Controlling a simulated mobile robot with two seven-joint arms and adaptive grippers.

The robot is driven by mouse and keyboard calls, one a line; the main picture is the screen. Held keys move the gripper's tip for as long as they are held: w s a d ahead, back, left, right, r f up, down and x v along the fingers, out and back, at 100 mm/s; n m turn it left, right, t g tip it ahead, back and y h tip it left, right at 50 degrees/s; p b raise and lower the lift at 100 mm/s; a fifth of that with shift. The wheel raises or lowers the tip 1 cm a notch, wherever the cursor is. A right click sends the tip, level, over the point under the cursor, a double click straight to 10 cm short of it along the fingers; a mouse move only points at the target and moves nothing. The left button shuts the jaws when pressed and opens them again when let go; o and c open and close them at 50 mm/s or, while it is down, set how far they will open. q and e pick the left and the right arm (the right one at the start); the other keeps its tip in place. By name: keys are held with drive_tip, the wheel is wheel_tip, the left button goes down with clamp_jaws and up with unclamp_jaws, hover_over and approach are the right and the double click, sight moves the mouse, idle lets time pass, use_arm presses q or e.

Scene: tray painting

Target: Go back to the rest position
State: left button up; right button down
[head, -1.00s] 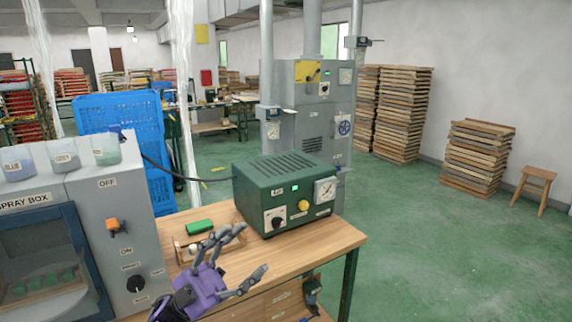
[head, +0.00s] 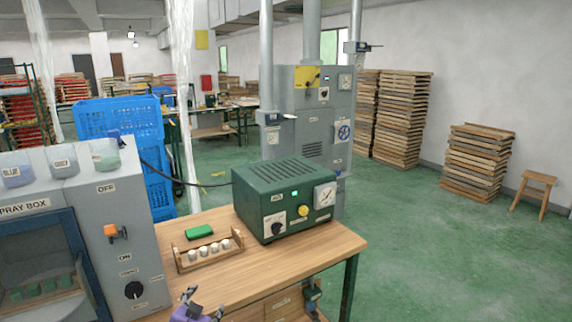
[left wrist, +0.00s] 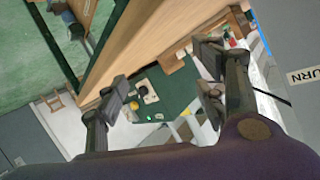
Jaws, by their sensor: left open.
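My left gripper (head: 203,304) is at the bottom edge of the head view, in front of the wooden workbench (head: 325,247). Only its purple body top and dark fingertips show there. In the left wrist view its two fingers (left wrist: 165,85) are spread apart with nothing between them. The bench edge and the green box show beyond them, tilted. My right gripper is in neither view.
A green control box (head: 284,198) stands on the bench, left of its right edge. A wooden rack (head: 207,252) with several white pieces and a green block (head: 200,232) lies beside it. The grey spray box (head: 118,222) stands close on the left.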

use_arm(q)
drive_tip(key=s+d+f+n+g, duration=0.1)
drive_tip(key=s+f, duration=0.5)
drive_tip(key=s, duration=0.4)
drive_tip(key=s+d+f+g, duration=0.1)
drive_tip(key=s+f, duration=0.5)
drive_tip(key=s, duration=0.4)
drive_tip(key=s+d+f+n+g, duration=0.1)
drive_tip(key=s+f, duration=0.1)
drive_tip(key=s, duration=1)
drive_tip(key=s+d+f+n+g, duration=0.1)
drive_tip(key=s, duration=1.2)
drive_tip(key=shift+s+f+n+g, duration=0.15)
drive_tip(key=shift+f+n+g, duration=0.2)
drive_tip(key=shift+n+g, duration=0.05)
